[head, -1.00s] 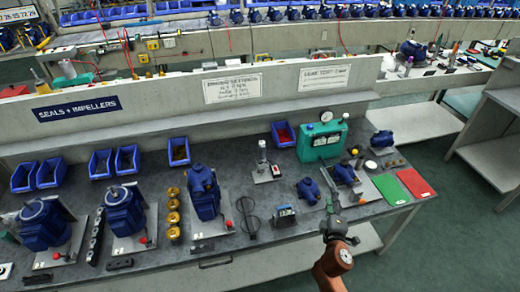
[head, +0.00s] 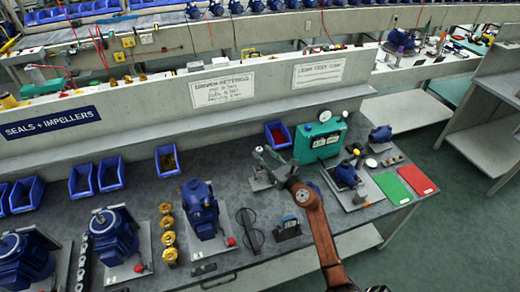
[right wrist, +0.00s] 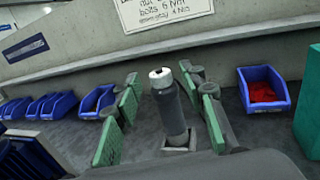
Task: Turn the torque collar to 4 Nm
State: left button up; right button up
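The torque driver (right wrist: 170,105) is a dark grey upright cylinder with a white top, standing in a pale square base (right wrist: 179,143) on the bench. Its collar cannot be told apart clearly, and no scale is readable. My right gripper (right wrist: 164,110) is open, with its green-padded fingers on either side of the driver and visible gaps to it. My left gripper is out of view.
A green test box (head: 318,140) with a gauge stands right of my right gripper. A blue bin (head: 277,135) with red parts is behind it. Blue pumps (head: 200,210) stand to the left. A driver settings sign (head: 226,89) hangs on the wall behind.

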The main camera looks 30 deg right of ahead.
aim_at(261, 151)
jog(key=shift+w+f, duration=0.1)
jog(key=shift+w, duration=1.05)
jog(key=shift+w+a, duration=0.1)
jog(key=shift+w, duration=0.35)
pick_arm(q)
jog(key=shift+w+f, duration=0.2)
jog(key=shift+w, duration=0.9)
